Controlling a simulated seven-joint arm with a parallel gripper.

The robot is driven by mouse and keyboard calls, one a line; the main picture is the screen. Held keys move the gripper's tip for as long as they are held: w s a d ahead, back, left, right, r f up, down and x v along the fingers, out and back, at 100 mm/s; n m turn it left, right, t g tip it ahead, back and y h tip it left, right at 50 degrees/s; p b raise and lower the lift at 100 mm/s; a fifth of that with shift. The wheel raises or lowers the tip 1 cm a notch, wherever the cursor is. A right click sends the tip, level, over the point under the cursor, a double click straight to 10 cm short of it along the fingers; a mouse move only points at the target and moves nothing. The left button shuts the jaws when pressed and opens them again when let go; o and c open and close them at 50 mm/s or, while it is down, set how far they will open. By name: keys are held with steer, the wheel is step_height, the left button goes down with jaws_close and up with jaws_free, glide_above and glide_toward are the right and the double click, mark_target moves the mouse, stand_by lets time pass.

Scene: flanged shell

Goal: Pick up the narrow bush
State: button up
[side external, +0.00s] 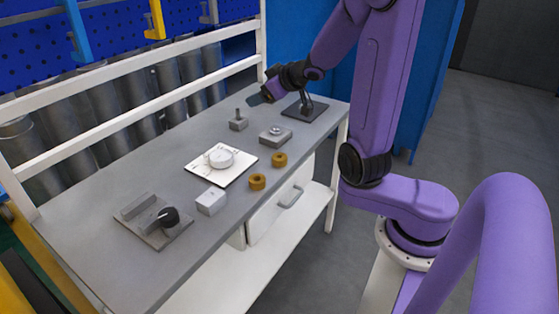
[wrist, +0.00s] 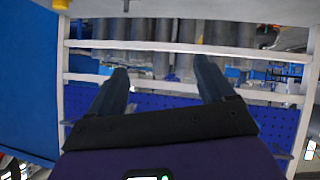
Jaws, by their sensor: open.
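Two short brass-coloured rings lie near the front edge of the bench. One ring (side external: 257,182) is nearer the camera, and the other ring (side external: 279,160) is a little farther back and to the right. They look alike in size, so I cannot tell which is the narrow bush. My gripper (side external: 254,100) is above the far end of the bench, well away from both rings. In the wrist view my gripper (wrist: 161,70) has its fingers wide apart with nothing between them. No ring shows in that view.
The grey bench (side external: 120,205) also holds a white plate (side external: 196,170) with a round white part (side external: 220,158), a light block (side external: 211,201), a fixture with a black knob (side external: 160,222), and grey blocks (side external: 275,135) (side external: 238,124). A dark stand (side external: 305,108) is beneath my wrist. White rails line the back.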

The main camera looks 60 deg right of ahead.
mark_target(282, 158)
steer(key=s+d+m+t, duration=0.2)
steer(key=s+d+m, duration=0.1)
steer(key=s, duration=0.7)
step_height(282, 158, down, 21)
steer(key=shift+x, duration=3.65)
steer(key=shift+d+r, duration=0.15)
steer(key=c, duration=1.4)
steer(key=shift+o, duration=0.2)
steer(key=shift+r, duration=0.15)
